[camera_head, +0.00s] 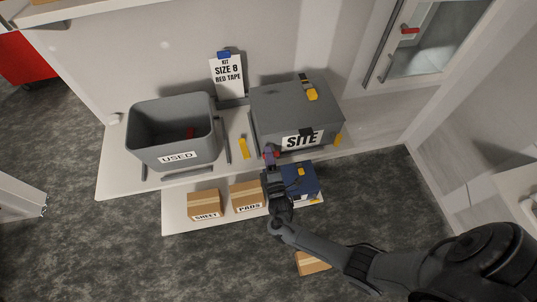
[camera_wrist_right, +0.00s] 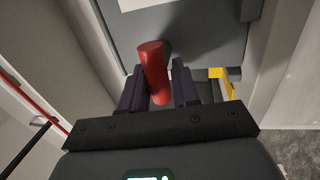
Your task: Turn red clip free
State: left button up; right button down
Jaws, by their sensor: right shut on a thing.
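The red clip (camera_wrist_right: 153,70) shows in the right wrist view as a red bar between the two dark fingers of my right gripper (camera_wrist_right: 158,88). My right gripper is shut on it. The clip's far end lies against or very close to a grey surface; I cannot tell whether it is attached. In the head view, my right gripper (camera_head: 270,156) is at the front left corner of the grey SITE box (camera_head: 285,105), with a bit of red at its fingertips. The box's lid is shut and a yellow clip (camera_head: 311,91) sits on top. My left gripper is not in view.
An open grey USED bin (camera_head: 160,148) stands left, with a small red thing (camera_head: 190,132) inside. A yellow piece (camera_head: 243,148) lies between bin and box. Below are cartons SHEET (camera_head: 205,203) and PADS (camera_head: 246,192) and a blue box (camera_head: 305,182). A sign (camera_head: 227,77) stands behind.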

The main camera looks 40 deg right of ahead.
jog(key=shift+w+r+n, duration=0.1)
jog(key=shift+r+n, duration=0.05)
jog(key=shift+n, duration=0.15)
jog(key=c, duration=1)
grip_release()
jog(key=shift+s+a+f, duration=0.25)
jog(key=shift+s, duration=0.2)
jog(key=b+v, duration=0.1)
jog(key=v, duration=0.8)
jog(key=shift+s+a, duration=0.2)
jog(key=shift+s, duration=0.1)
